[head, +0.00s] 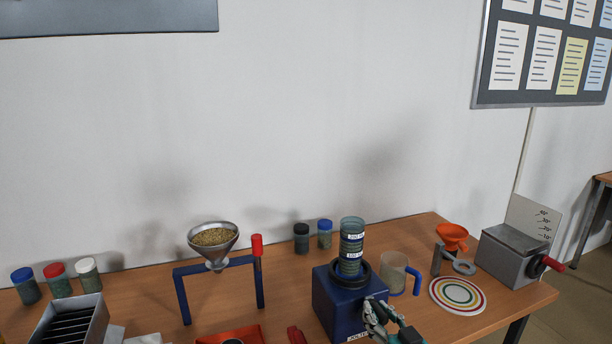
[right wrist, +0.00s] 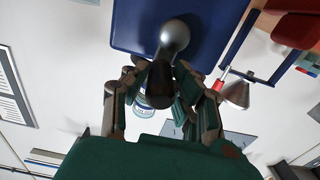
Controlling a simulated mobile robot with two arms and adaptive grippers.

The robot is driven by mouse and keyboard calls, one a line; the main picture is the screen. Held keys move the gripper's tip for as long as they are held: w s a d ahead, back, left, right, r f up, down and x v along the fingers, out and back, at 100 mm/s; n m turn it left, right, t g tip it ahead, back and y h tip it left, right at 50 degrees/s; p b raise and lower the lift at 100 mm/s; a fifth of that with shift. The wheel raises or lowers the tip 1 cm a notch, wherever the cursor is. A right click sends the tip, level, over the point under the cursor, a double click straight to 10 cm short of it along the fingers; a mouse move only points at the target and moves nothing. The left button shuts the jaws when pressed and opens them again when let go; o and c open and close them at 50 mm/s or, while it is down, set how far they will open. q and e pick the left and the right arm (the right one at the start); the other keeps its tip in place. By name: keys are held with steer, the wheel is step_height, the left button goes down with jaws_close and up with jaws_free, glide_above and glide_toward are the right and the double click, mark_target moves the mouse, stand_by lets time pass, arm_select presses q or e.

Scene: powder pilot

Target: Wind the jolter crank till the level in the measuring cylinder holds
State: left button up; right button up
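The measuring cylinder (head: 351,247) stands upright on top of the blue jolter box (head: 334,306). It has white labels and a greenish fill; the exact level is too small to read. My right gripper (head: 376,314) is at the jolter's front right. In the right wrist view, its fingers (right wrist: 162,72) close in on both sides of the dark crank handle (right wrist: 160,88), below the rounded silver end of the crank (right wrist: 174,36). They look shut on the handle. Part of the cylinder (right wrist: 143,110) shows behind the fingers. My left gripper is not in view.
A funnel of grains (head: 214,240) sits on a blue stand to the left. A clear jug (head: 394,272) stands close right of the jolter, beside a ringed disc (head: 457,295), an orange funnel (head: 452,233) and a grey box with a red-handled crank (head: 512,256). Capped jars (head: 302,238) stand behind.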

jaws_close()
steer(key=shift+s+a+f, duration=0.15)
steer(key=shift+s+a, duration=0.1)
steer(key=shift+a, duration=0.35)
steer(key=shift+s+a+f, duration=0.15)
steer(key=shift+s+a, duration=0.05)
steer(key=shift+a, duration=0.35)
steer(key=shift+f, duration=0.1)
steer(key=shift+s+a+f, duration=0.25)
steer(key=shift+a+f, duration=0.5)
steer(key=shift+f, duration=0.2)
steer(key=shift+r, duration=0.1)
